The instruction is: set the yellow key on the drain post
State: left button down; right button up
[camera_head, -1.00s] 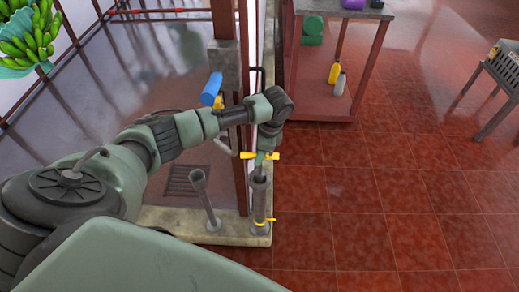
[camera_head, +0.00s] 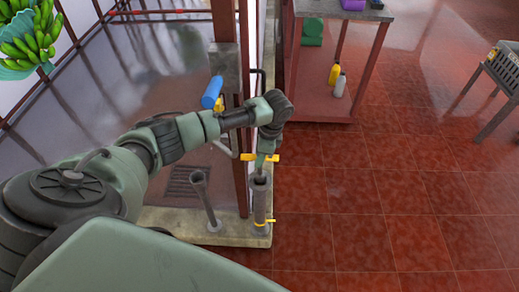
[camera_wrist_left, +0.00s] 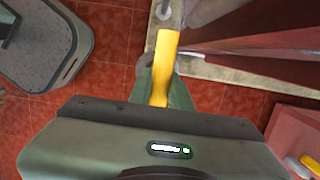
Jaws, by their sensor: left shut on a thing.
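The yellow key (camera_head: 274,159) has a yellow crossbar and is held level just over the drain post. My left gripper (camera_head: 261,162) is shut on its crossbar, coming down from above. The drain post (camera_head: 259,204) is an upright grey pipe on the curb, with a small yellow piece low on its side. The key's lower part is at the post's mouth; I cannot tell how far it is inside. In the left wrist view the yellow crossbar (camera_wrist_left: 164,62) sticks out past the gripper, which hides the rest. My right gripper is not in view.
A grey pipe with a flared top (camera_head: 203,200) leans beside the post on the left. A red upright (camera_head: 241,150) and a blue cylinder (camera_head: 212,92) stand behind. A red shelf (camera_head: 310,104) holds bottles.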

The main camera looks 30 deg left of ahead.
aim_at(258, 172)
pick_arm(q)
jog(key=shift+f+b, duration=0.8)
jog(key=shift+f, duration=1.85)
dwell(0.7)
dwell(0.7)
jog(key=c, duration=0.8)
grip_release()
jog(key=shift+f, duration=0.1)
jog(key=shift+c, duration=0.2)
notch_tip(258, 172, up, 9)
jog(key=p, duration=0.9)
jog(key=shift+f, duration=0.15)
